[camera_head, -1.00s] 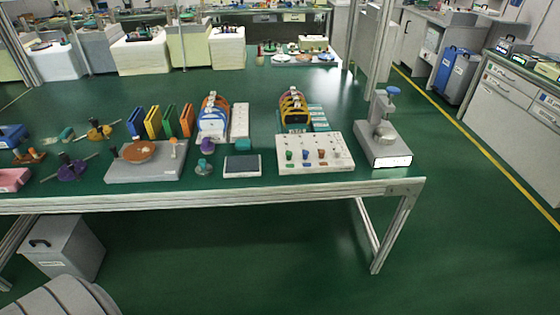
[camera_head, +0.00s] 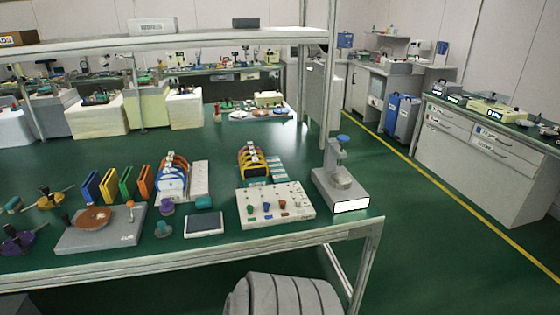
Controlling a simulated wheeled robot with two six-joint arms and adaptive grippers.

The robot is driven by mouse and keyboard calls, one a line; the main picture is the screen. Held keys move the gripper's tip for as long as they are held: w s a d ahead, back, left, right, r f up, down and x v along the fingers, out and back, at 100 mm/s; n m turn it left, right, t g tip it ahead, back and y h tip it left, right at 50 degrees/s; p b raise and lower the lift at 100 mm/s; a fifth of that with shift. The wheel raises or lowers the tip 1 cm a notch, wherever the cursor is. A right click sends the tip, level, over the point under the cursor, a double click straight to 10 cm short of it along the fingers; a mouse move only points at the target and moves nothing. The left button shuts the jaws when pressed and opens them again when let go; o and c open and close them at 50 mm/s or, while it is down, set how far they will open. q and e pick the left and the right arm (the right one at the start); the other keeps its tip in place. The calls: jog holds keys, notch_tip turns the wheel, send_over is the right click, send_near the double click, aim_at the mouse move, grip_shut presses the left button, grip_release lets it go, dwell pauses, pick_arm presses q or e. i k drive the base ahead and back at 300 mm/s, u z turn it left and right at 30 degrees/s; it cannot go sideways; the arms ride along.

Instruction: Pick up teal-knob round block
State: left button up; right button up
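A small round block with a teal knob (camera_head: 163,229) stands near the front edge of the green-topped bench (camera_head: 120,250), between the grey lapping plate unit and a small dark-topped pad. Just behind it is another small round block with a purple knob (camera_head: 167,206). The teal-knob block is small in the view, so its details are unclear. Neither of my grippers shows. A grey ribbed part at the bottom middle looks like part of my own body.
The grey lapping unit with a brown disc (camera_head: 95,218) is left of the blocks. A dark-topped pad (camera_head: 205,223), a white panel with coloured knobs (camera_head: 275,207) and a grey gauge stand (camera_head: 341,185) are to the right. A shelf (camera_head: 190,40) hangs above the bench.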

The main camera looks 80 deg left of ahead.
aim_at(163, 232)
jog(key=z, duration=0.05)
jog(key=k, duration=1.85)
jog(key=u, duration=0.65)
